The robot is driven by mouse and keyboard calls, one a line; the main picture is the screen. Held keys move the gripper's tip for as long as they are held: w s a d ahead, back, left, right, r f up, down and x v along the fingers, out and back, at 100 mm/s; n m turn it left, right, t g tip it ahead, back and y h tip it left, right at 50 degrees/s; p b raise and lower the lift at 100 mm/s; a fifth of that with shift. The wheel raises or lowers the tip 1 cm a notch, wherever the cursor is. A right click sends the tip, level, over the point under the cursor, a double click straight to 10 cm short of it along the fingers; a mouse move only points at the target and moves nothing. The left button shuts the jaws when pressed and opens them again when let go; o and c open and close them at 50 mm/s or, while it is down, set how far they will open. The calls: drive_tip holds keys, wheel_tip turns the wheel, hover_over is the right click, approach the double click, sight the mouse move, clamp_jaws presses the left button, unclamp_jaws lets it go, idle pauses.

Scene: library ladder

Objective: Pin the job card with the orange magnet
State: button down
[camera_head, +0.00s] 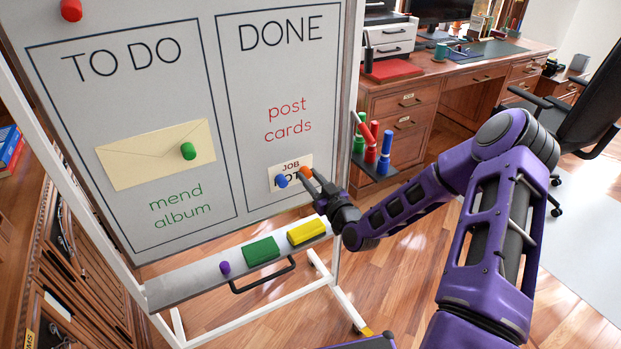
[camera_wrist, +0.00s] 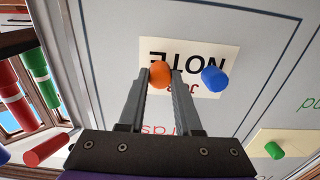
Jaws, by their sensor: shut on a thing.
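The job card (camera_head: 290,165) is a pale card lettered "JOB NOTE", flat on the whiteboard in the DONE column below "post cards". It shows upside down in the wrist view (camera_wrist: 207,52). A blue magnet (camera_head: 281,181) sits on the card's left part; it also shows in the wrist view (camera_wrist: 215,79). My gripper (camera_head: 309,177) is shut on the orange magnet (camera_wrist: 160,74), which is at the card, to the right of the blue magnet in the head view. I cannot tell whether the orange magnet touches the card. My gripper hides part of the card's lettering.
An envelope (camera_head: 130,160) hangs under a green magnet (camera_head: 188,151) in the TO DO column. The tray (camera_head: 200,284) below holds a purple magnet, a green eraser and a yellow one. Markers (camera_head: 384,150) stand in a holder at the board's right edge.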

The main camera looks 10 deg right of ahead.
drive_tip(key=c, duration=0.5)
unclamp_jaws()
